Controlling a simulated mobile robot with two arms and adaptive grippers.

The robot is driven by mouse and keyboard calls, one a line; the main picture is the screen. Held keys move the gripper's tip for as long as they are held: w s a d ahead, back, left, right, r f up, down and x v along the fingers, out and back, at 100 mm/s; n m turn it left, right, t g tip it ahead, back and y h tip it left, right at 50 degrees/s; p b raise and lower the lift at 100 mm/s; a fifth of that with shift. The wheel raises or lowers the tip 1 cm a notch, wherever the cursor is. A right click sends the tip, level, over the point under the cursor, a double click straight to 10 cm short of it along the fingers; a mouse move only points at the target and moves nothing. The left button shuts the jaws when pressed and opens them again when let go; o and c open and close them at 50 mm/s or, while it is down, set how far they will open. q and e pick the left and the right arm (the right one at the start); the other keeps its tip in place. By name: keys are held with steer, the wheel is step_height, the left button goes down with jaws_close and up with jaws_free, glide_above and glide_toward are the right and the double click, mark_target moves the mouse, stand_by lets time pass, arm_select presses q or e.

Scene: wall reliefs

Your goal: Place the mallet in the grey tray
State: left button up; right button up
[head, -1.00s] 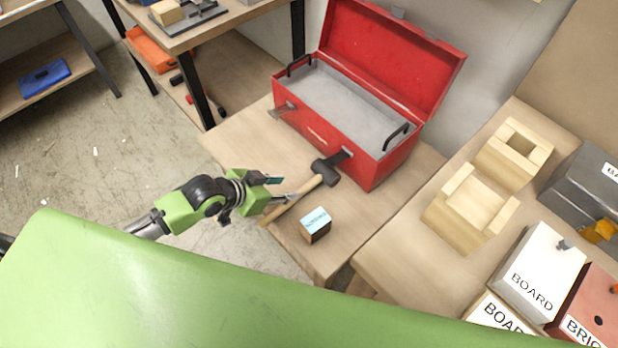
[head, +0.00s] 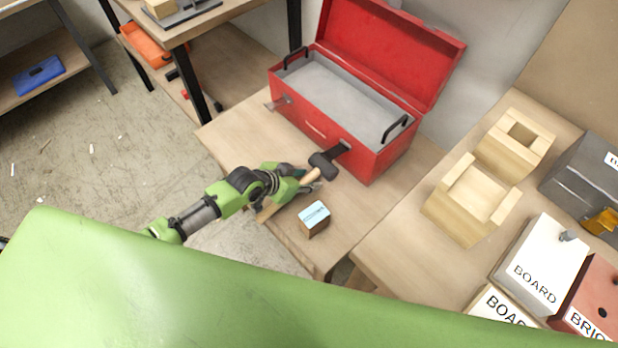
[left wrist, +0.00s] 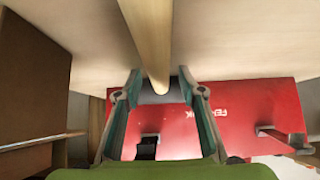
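The mallet (head: 325,164) lies on the wooden table with its dark head close to the front of the red toolbox. Its pale wooden handle runs toward the lower left, partly hidden by my left gripper (head: 309,180). In the left wrist view the handle (left wrist: 150,35) reaches between the two fingers of my left gripper (left wrist: 160,78), which stand apart with gaps on both sides. The grey tray (head: 340,92) sits inside the open red toolbox (head: 345,140) and looks empty. My right gripper is not in view.
A small block with a light blue label (head: 314,217) stands on the table just right of my left gripper. Wooden blocks (head: 472,200) and labelled boxes (head: 540,265) fill the right-hand bench. The toolbox lid (head: 390,50) stands open at the back.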

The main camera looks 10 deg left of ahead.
arm_select(q)
jaws_close()
steer(key=shift+r, duration=0.1)
steer(key=shift+r, duration=0.1)
